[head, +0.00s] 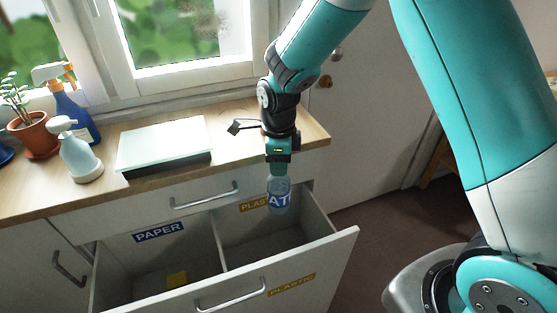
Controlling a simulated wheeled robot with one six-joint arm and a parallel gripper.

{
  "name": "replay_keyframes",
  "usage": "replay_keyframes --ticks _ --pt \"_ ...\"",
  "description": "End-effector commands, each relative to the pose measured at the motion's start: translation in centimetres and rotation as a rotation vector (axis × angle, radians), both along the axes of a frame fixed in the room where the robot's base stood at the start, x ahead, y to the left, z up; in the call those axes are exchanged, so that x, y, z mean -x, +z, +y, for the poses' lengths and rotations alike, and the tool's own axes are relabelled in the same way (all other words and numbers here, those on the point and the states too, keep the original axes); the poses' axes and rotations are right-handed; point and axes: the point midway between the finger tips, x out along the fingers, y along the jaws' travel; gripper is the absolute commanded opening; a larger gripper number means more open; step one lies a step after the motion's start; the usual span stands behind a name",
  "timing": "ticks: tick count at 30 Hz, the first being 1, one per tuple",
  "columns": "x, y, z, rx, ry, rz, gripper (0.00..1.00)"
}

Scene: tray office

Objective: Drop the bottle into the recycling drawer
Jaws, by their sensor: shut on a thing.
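A clear plastic bottle with a blue and white label (279,197) hangs upright below my gripper (278,177) in the head view. My gripper is shut on the bottle near its top. The recycling drawer (340,246) is pulled open below the counter. A divider splits it into a left compartment with a blue PAPER label (160,232) and a right compartment with a yellow PLASTIC label (252,204). The bottle is in front of the right compartment's back wall in the picture and partly covers that label. Its exact height over the drawer is hard to tell.
On the counter (110,196) stand a white tray-like box (163,143), a pale spray bottle (80,158), a blue spray bottle (73,118) and a potted plant (38,139). Floor to the drawer's right is clear.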

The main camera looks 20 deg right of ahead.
Motion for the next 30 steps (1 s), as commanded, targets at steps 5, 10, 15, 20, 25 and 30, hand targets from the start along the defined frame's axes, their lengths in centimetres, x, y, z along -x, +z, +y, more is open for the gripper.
replay_keyframes --ticks 5,10,15,20,25,30 --pt "0.0 0.1 0.0 0.0 0.0 0.0 0.0" --pt "0.0 0.1 0.0 0.0 0.0 0.0 0.62" --pt "0.0 0.1 0.0 0.0 0.0 0.0 0.62" --pt "0.0 0.5 0.0 -0.001 0.0 -0.001 0.62" --pt "-0.1 3.0 0.0 -0.002 0.0 -0.006 0.62" --pt "-0.1 7.3 0.0 -0.001 0.0 -0.007 0.62"
